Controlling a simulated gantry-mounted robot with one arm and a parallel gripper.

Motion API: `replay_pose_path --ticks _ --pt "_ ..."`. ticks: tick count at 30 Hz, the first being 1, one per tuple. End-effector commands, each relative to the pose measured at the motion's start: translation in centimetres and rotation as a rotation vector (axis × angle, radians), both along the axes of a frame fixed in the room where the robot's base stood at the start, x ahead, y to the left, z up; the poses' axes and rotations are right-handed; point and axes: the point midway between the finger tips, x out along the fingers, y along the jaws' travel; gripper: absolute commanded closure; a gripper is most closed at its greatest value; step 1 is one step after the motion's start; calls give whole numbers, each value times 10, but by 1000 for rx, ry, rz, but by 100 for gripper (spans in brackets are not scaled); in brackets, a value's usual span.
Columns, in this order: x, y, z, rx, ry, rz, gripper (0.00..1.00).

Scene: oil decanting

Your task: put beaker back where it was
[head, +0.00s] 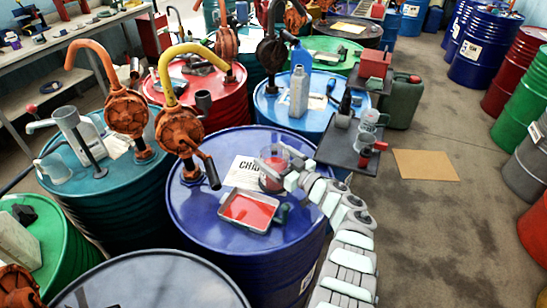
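A clear beaker (274,154) with red liquid in it is at the blue drum's top (203,207), right of the middle. My gripper (275,171) reaches in from the lower right with its fingers around the beaker and appears shut on it. The beaker looks upright; I cannot tell whether its base touches the drum. A shallow metal tray (224,209) of red liquid lies just in front of the beaker.
A rotary pump (180,130) with a yellow spout stands on the drum's left. A paper label (241,170) lies behind the tray. A dark side shelf (341,155) to the right carries clear vessels (368,120). Cardboard (425,165) lies on open floor.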

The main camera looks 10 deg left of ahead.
Motion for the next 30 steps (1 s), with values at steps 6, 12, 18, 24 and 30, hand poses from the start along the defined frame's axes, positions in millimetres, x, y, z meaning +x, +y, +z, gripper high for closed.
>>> replay_pose_path --ticks 6,12,18,24,30 --pt "0 0 0 1 1 0 0" --pt "0 0 1 0 1 0 0" --pt "-8 -11 8 2 4 -1 0" --pt "-30 -40 10 0 4 -4 0" --pt "-56 -73 5 -1 5 -3 0"
